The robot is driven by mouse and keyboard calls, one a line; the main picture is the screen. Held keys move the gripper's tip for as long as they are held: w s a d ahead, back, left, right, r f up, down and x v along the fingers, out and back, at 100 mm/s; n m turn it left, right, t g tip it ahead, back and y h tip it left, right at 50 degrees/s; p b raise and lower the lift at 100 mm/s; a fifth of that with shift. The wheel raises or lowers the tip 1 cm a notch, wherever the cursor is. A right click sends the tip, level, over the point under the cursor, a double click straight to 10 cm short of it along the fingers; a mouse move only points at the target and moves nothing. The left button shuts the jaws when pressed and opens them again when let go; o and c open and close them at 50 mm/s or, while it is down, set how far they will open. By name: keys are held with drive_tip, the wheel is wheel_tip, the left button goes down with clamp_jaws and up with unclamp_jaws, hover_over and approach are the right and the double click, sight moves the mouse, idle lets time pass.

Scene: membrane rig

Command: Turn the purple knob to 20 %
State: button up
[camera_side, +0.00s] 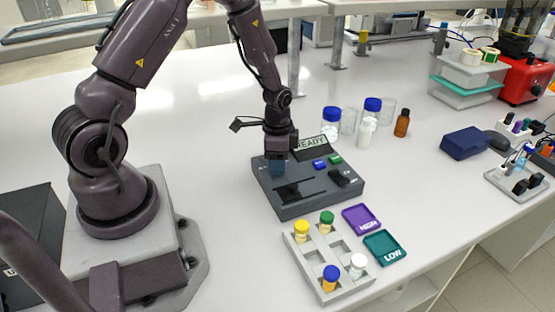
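No purple knob can be made out with certainty. A small purple-topped piece (517,126) stands on a white block at the far right, too small to tell whether it is a knob or vial. My gripper (278,160) points down over the back left of a dark grey device (305,204) with a READY display (311,145). A bluish patch (276,168) shows right beneath the gripper; I cannot tell what it is or whether it is held. The fingertips are too small and dark to read. Black controls (340,178) sit on the device's right side.
A grey rack (326,262) with several capped vials, a purple HIGH tray (361,217) and a teal LOW tray (384,247) lie in front. Bottles (366,132) stand behind the device. A white panel with black knobs (520,187) is at right. The bench between is clear.

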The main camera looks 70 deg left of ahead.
drive_tip(key=c, duration=0.4)
drive_tip(key=shift+o, duration=0.2)
drive_tip(key=shift+n, duration=0.3)
drive_tip(key=n, duration=0.4)
drive_tip(key=shift+n, duration=2.6)
drive_tip(key=o, duration=0.9)
drive_tip(key=shift+r, duration=0.15)
